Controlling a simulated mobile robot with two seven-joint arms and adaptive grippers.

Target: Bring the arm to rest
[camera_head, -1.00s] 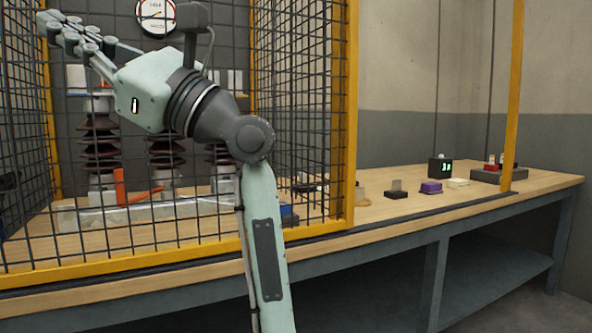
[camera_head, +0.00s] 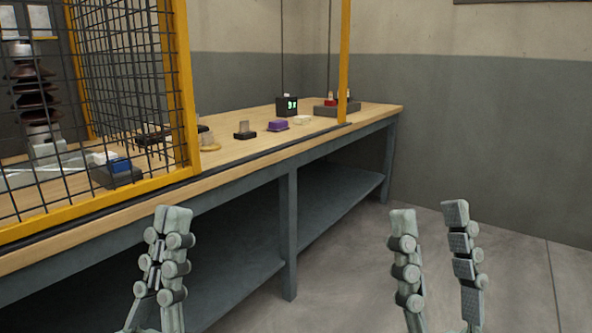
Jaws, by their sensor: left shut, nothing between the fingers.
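My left gripper (camera_head: 168,225) shows at the lower left in front of the bench, with its pale green-grey fingers together and nothing between them. My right gripper (camera_head: 429,212) shows at the lower right over the bare floor, its two fingers apart and empty. Both point upward in the picture, and neither appears to touch anything. The rest of both arms is below the picture edge.
A wooden bench (camera_head: 240,150) runs across the left. A yellow-framed mesh cage (camera_head: 183,90) stands on it, with a brown insulator (camera_head: 35,90) behind the mesh. The floor (camera_head: 345,270) is clear at right.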

